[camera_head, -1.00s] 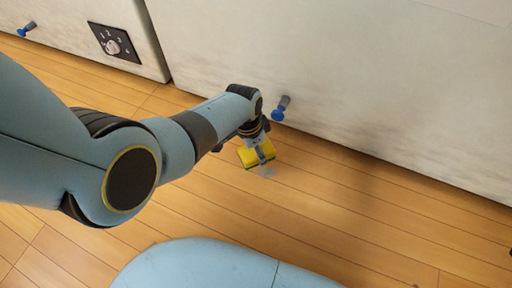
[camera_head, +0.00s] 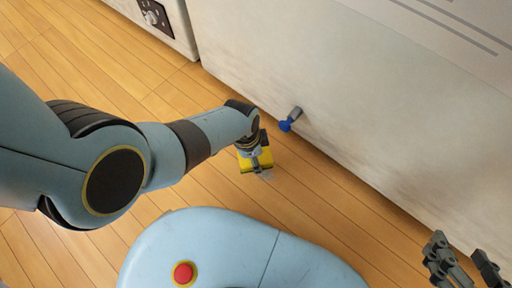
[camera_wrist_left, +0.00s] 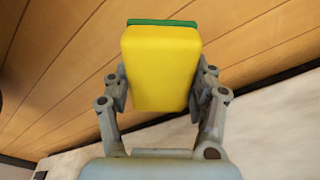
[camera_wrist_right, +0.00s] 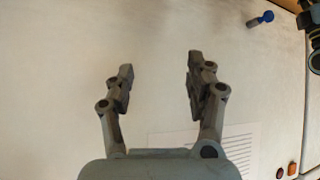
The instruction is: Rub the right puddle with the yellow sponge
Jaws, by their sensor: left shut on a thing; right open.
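The yellow sponge (camera_head: 262,162) with a green layer is in my left gripper (camera_head: 256,155), low over or on the wooden floor. In the left wrist view both fingers of my left gripper (camera_wrist_left: 160,78) are shut on the sponge's sides, and the yellow face (camera_wrist_left: 160,60) fills the middle. A faint greyish puddle (camera_head: 266,176) shows at the sponge's lower edge; the sponge and fingers hide part of it. I cannot tell whether the sponge touches it. My right gripper (camera_head: 461,252) is open and empty at the lower right, also seen in the right wrist view (camera_wrist_right: 158,80).
A large pale cabinet (camera_head: 350,120) with a blue-handled tap (camera_head: 290,118) stands behind the sponge. Another pale unit with a dial panel (camera_head: 155,17) is at the upper left. The wooden floor (camera_head: 330,210) is clear right of the sponge. My blue base fills the bottom.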

